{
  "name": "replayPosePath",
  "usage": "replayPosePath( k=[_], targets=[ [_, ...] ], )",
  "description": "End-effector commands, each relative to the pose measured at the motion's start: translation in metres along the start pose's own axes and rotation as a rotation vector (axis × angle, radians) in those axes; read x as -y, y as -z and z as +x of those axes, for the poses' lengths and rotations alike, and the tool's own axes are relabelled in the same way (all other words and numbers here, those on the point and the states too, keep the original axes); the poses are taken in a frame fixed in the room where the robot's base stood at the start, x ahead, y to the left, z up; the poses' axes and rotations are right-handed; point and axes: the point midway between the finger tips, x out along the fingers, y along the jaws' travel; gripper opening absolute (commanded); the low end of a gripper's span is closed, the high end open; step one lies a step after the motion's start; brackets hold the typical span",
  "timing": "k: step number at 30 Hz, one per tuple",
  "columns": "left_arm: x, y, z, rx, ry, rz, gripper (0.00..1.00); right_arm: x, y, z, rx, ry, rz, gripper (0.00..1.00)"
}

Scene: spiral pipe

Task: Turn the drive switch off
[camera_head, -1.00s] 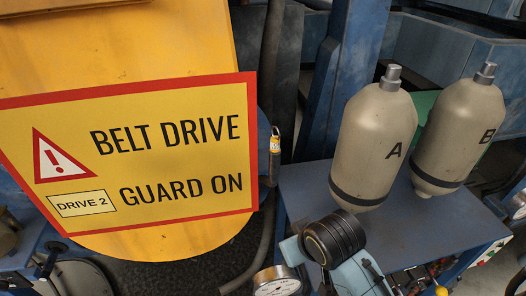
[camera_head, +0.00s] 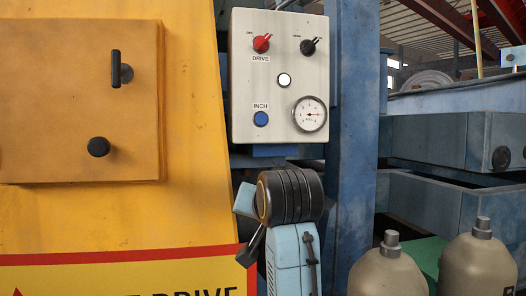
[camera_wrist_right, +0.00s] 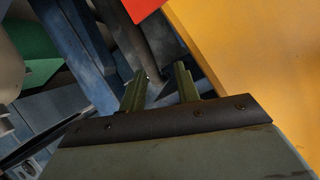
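The drive switch (camera_head: 261,44) is a red rotary knob at the upper left of a pale control box, above a label reading DRIVE. Its handle points up and to the right; the small position label beside it is too small to read surely. My right arm (camera_head: 290,215) stands below the box in the head view, apart from the switch; its fingertips cannot be made out there. In the right wrist view my right gripper (camera_wrist_right: 159,88) has its two fingers apart with nothing between them. My left gripper is in neither view.
The control box (camera_head: 240,100) also carries a black knob (camera_head: 308,46), a white button (camera_head: 284,80), a blue INCH button (camera_head: 261,118) and a gauge (camera_head: 310,114). A yellow guard (camera_head: 190,120) stands left, a blue column (camera_head: 354,120) right. Two tanks (camera_head: 388,268) stand lower right.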

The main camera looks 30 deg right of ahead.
Motion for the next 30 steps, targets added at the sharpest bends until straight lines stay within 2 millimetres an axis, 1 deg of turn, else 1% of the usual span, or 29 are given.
replayPosePath(
  k=[1,3,5,6,8,9,11,12,14,15,18,21,24,27,30],
  targets=[
    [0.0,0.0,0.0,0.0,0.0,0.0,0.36,0.01,0.022,-0.013,-0.033,0.015,0.03,0.32],
    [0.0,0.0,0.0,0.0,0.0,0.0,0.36,0.021,0.049,-0.029,-0.07,0.03,0.071,0.32],
    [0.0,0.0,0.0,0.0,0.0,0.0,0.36,0.03,0.071,-0.045,-0.102,0.043,0.106,0.32],
    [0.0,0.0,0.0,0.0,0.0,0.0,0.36,0.035,0.085,-0.057,-0.123,0.054,0.129,0.32],
    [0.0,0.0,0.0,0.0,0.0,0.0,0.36,0.043,0.105,-0.075,-0.152,0.069,0.164,0.32],
    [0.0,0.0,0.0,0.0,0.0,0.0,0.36,0.048,0.119,-0.088,-0.174,0.08,0.186,0.32],
    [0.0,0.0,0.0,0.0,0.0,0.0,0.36,0.055,0.138,-0.109,-0.203,0.099,0.22,0.32],
    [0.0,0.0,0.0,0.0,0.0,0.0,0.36,0.059,0.15,-0.123,-0.222,0.11,0.242,0.32],
    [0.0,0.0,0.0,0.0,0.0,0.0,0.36,0.065,0.167,-0.146,-0.251,0.13,0.276,0.32],
    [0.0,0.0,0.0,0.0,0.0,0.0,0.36,0.069,0.178,-0.161,-0.271,0.143,0.297,0.32],
    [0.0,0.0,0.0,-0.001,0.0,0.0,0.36,0.075,0.2,-0.197,-0.31,0.173,0.345,0.32],
    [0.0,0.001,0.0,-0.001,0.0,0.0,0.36,0.079,0.215,-0.227,-0.341,0.197,0.383,0.32],
    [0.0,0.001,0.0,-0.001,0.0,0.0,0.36,0.081,0.224,-0.246,-0.36,0.213,0.407,0.32],
    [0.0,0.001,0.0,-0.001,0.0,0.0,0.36,0.082,0.228,-0.255,-0.369,0.22,0.42,0.32],
    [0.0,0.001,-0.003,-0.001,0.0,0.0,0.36,0.083,0.232,-0.253,-0.37,0.22,0.423,0.32]
  ],
)
